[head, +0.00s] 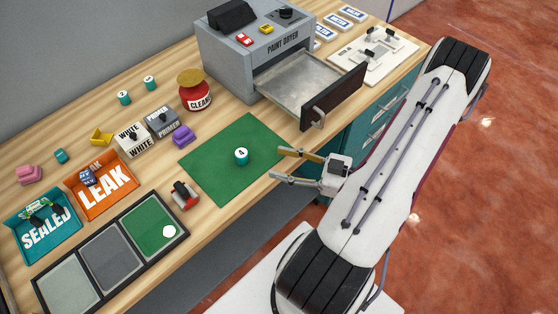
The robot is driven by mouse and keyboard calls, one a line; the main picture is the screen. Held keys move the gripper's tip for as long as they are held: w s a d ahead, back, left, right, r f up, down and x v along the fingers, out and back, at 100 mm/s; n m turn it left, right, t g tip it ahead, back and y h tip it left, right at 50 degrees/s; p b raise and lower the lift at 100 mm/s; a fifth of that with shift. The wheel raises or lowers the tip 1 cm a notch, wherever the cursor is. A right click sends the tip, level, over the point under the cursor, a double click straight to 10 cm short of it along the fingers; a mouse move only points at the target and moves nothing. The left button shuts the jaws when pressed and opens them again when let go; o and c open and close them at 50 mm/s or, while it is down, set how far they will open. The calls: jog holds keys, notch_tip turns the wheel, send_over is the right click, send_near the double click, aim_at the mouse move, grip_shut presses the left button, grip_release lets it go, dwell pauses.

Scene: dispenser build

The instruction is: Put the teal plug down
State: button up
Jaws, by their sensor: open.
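The teal plug (241,156) with a white top marked 4 stands upright on the green mat (210,168), right of the mat's middle. My gripper (276,165) is open and empty, low over the mat's right edge. Its fingers point left towards the plug, with a small gap between the fingertips and the plug. Two similar teal plugs stand at the back left of the bench, one (124,97) and another (149,83).
The paint dryer (235,65) has its drawer (300,80) pulled out behind the mat. An orange LEAK tray (125,180), a teal SEALED tray (70,248) and a three-part panel (65,305) lie left. A red-and-white clamp-like item (185,196) sits near the mat's left corner.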

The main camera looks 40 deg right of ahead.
aim_at(241, 153)
jog(key=shift+m+t+h, duration=0.4)
jog(key=shift+m+h, duration=0.2)
jog(key=shift+h, duration=0.2)
jog(key=shift+a+x, duration=0.25)
jog(key=shift+x, duration=1.8)
jog(key=shift+f, duration=0.15)
jog(key=shift+a, duration=0.1)
jog(key=shift+x, duration=1.2)
jog(key=shift+w, duration=0.15)
jog(key=shift+w+a+f, duration=0.2)
jog(key=shift+w+a, duration=0.2)
jog(key=shift+w, duration=0.15)
jog(key=shift+w+a+f, duration=0.15)
jog(key=shift+w+a, duration=0.25)
jog(key=shift+w, duration=0.2)
jog(key=shift+x, duration=1.1)
